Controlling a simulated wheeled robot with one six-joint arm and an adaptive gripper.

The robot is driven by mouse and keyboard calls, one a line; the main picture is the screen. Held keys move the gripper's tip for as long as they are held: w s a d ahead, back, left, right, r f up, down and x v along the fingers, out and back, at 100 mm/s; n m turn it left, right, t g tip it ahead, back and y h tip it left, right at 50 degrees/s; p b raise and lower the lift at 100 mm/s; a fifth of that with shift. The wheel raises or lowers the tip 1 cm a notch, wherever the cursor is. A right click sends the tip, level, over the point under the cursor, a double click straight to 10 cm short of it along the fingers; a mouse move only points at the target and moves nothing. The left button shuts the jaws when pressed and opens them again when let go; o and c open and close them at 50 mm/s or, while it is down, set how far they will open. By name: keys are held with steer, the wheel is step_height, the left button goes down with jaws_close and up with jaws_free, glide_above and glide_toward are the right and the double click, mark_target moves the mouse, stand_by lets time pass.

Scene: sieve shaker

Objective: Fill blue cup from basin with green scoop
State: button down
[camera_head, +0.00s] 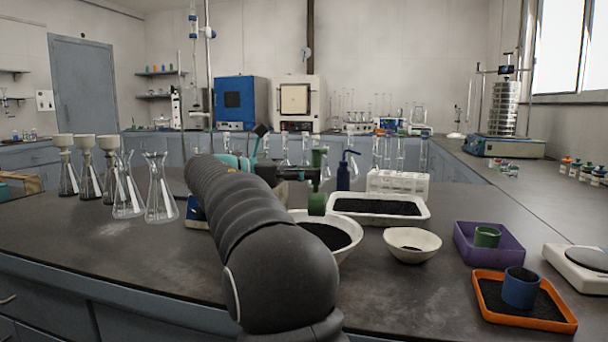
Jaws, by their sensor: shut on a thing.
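The blue cup (520,288) stands upright in an orange tray at the front right; its inside is mostly hidden. A round white basin (354,249) holding dark grains is partly hidden behind my arm. The green scoop (317,204) is upright above the basin's far rim, its green handle top (319,157) higher up. My gripper (313,174) is shut on the scoop's handle between these green parts. I cannot tell whether the scoop holds any grains.
The orange tray (483,308) holds dark grains. A purple tray (470,252) with a green cup (487,237), a small white bowl (412,258) and a white tray (424,217) of grains are nearby. Flasks (160,205) stand left; a balance (590,262) is far right.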

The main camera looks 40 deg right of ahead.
steer(key=s+d+m+y, duration=0.1)
steer(key=s+d+r+t+y, duration=0.1)
steer(key=y, duration=0.1)
steer(key=shift+s+d+m+t, duration=0.3)
steer(key=shift+s+d+m, duration=0.1)
steer(key=shift+y, duration=0.3)
steer(key=s+d+t+y, duration=0.1)
steer(key=s+d+m+t+y, duration=0.1)
steer(key=y, duration=0.1)
steer(key=shift+s+d+f, duration=0.25)
steer(key=shift+f, duration=0.1)
steer(key=t+y, duration=0.1)
steer(key=s+d+f+m+t+y, duration=0.1)
steer(key=f+t+y, duration=0.1)
steer(key=shift+s+d+m+y, duration=0.3)
steer(key=shift+s+d, duration=0.05)
